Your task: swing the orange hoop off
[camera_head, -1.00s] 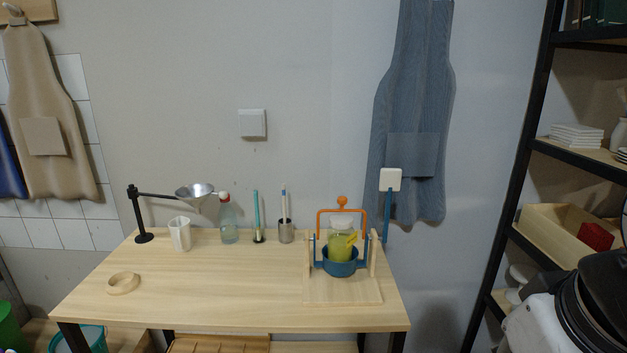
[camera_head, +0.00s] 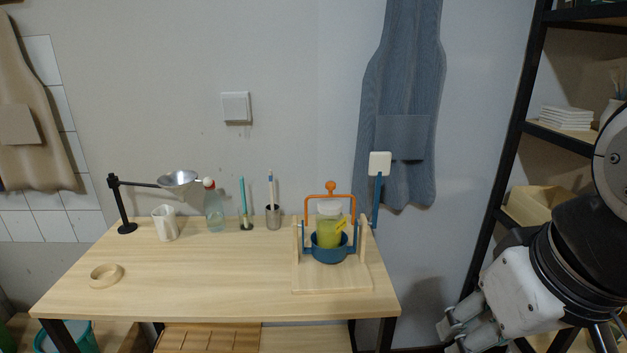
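The orange hoop (camera_head: 331,196) stands upright as an arch with a round knob on top, over the blue bowl-shaped holder (camera_head: 330,254) at the right of the table. A jar with yellow-green contents (camera_head: 328,228) and a pale lid sits in the holder, under the hoop. The holder hangs between two wooden posts on a wooden base (camera_head: 332,281). My gripper (camera_head: 452,335) is at the lower right, beyond the table's right edge and well apart from the hoop. Its fingers are partly cut off by the frame, and nothing shows between them.
On the wooden table (camera_head: 215,284) stand a funnel on a black stand (camera_head: 124,205), a white cup (camera_head: 165,223), a bottle (camera_head: 214,212), a pen cup (camera_head: 273,217) and a wooden ring (camera_head: 106,275). The front middle is clear. A blue-handled white paddle (camera_head: 380,165) rises behind the holder. Shelves stand right.

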